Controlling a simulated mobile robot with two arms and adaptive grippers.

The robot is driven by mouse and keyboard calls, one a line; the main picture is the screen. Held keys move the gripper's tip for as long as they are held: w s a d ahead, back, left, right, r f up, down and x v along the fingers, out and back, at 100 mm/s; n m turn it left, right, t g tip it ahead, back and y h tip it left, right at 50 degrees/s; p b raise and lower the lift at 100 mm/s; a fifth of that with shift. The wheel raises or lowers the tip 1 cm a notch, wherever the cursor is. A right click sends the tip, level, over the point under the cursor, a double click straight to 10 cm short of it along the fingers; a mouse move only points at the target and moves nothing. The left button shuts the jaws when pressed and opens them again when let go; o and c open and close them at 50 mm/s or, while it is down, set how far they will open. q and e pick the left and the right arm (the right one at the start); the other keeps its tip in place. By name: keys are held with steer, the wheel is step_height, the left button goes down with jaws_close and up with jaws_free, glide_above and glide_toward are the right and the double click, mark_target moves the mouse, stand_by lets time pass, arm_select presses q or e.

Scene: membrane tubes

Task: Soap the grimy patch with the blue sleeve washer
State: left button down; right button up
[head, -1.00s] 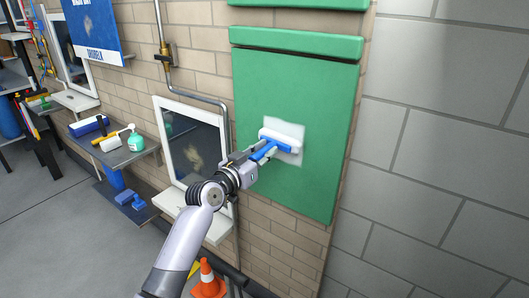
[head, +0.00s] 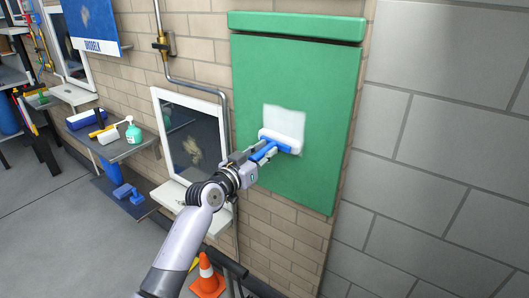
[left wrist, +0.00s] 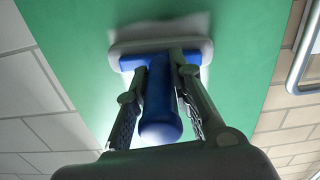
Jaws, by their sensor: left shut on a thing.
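The blue sleeve washer (head: 281,140) has a blue handle and a white sleeve head. My left gripper (head: 262,152) is shut on its handle, and the head lies against the green panel (head: 320,85). In the left wrist view, the blue handle (left wrist: 158,110) sits between the two fingers of my left gripper (left wrist: 160,85), with the pale head (left wrist: 160,45) against the green surface. A whitish soapy patch (head: 285,113) shows on the panel, mostly above the head. I cannot make out grime under it. My right gripper is not in view.
A window (head: 190,140) with a brownish smudge and a white sill (head: 180,197) is left of the panel. A traffic cone (head: 207,280) stands below. A pipe (head: 200,85) runs along the brick wall.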

arm_select(q)
steer(key=shift+f+b, duration=0.55)
steer(key=shift+f, duration=0.3)
step_height(320, 180, down, 3)
steer(key=b, duration=0.2)
steer(key=shift+r+b, duration=0.1)
steer(key=shift+b, duration=0.2)
steer(key=shift+a, duration=0.1)
